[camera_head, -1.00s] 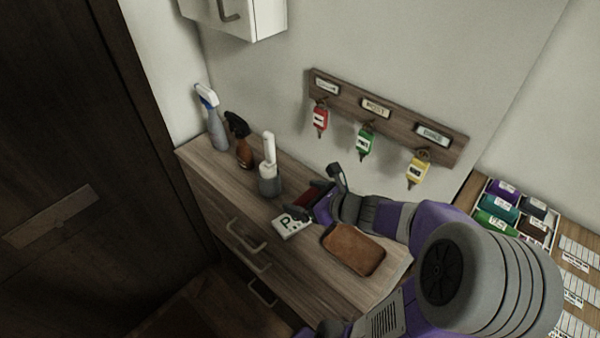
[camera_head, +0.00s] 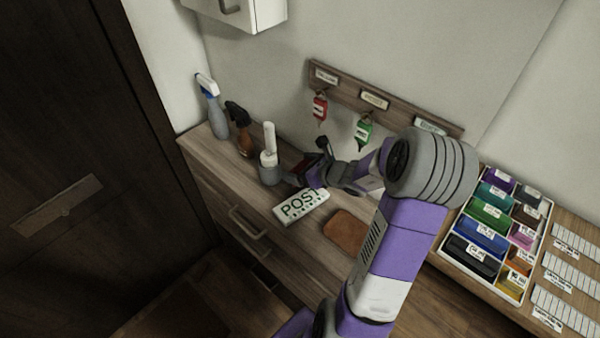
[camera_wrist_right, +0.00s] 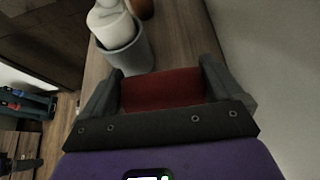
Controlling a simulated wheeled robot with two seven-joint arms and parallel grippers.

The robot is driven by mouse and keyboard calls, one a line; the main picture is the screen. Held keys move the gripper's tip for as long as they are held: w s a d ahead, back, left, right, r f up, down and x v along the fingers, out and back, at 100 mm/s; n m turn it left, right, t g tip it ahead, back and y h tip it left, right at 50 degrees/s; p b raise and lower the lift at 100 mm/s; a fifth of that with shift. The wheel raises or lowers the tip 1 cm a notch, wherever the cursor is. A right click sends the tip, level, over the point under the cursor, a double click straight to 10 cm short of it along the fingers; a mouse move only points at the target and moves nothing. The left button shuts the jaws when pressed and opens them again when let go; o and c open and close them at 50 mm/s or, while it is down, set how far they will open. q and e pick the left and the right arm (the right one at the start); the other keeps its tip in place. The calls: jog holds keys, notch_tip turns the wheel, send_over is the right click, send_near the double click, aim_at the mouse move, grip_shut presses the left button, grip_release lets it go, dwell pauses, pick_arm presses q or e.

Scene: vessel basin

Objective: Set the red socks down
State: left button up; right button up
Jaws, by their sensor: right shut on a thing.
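In the right wrist view, the gripper (camera_wrist_right: 162,88) is shut on the dark red socks (camera_wrist_right: 163,90), which show as a red block between the two fingers. In the head view the socks are mostly hidden by the gripper. I cannot tell whether they touch the cabinet top (camera_head: 222,166). My left gripper is not in view.
A grey holder with a white handle (camera_head: 270,165) stands close beside the gripper. A brown bottle (camera_head: 241,135) and a spray bottle (camera_head: 215,110) stand farther left. A POST sign (camera_head: 301,206) and a brown leather item (camera_head: 345,231) lie nearer. Key hooks (camera_head: 375,100) hang behind.

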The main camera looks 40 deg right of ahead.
jog(key=shift+f, duration=0.95)
jog(key=shift+w+d+f, duration=0.15)
jog(key=shift+f, duration=0.15)
jog(key=shift+f+b, duration=0.2)
jog(key=shift+b, duration=0.25)
jog(key=o, duration=0.7)
jog(key=shift+c, duration=0.2)
